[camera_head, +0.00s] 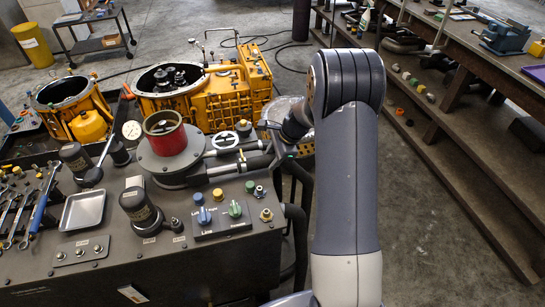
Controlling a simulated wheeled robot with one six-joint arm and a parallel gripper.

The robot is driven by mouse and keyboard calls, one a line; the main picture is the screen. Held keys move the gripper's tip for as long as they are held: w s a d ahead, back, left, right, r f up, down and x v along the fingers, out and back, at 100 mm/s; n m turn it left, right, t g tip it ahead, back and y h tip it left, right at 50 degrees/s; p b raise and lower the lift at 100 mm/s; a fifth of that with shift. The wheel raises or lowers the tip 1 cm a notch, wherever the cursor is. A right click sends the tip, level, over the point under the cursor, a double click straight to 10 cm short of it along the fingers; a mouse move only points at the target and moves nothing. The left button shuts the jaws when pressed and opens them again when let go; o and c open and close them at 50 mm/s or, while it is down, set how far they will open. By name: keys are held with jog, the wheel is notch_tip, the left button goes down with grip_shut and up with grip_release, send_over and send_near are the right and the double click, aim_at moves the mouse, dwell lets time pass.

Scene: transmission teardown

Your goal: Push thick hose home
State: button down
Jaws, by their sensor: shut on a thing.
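My gripper (267,138) is small in view at the right edge of the dark bench. The big grey elbow of my arm hides part of the wrist behind it. It is shut on a thick black hose (240,165) whose length lies roughly level, pointing left toward the grey round housing (170,160) with a red ring on top. The fingers and the hose's far end are too small and dark to tell how far the hose sits in its port.
The control panel (222,217) with blue, yellow and green knobs is in front. A black cylinder (140,205), a metal tray (83,210) and wrenches (42,200) lie left. Yellow casings (230,98) stand behind. Dark hoses hang at the bench's right edge. Open floor lies right, before a wooden workbench.

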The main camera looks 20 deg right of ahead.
aim_at(258, 159)
jog(key=a, duration=0.5)
jog(key=shift+d, duration=0.1)
jog(key=c, duration=1.2)
grip_release()
jog(key=shift+a, duration=0.2)
jog(key=shift+o, duration=0.2)
jog(key=b+v, duration=0.1)
jog(key=v, duration=1)
jog(key=p+x, duration=0.1)
jog(key=x, duration=0.9)
jog(key=shift+f, duration=0.35)
jog(key=shift+w+d+f, duration=0.1)
jog(key=shift+d, duration=1.8)
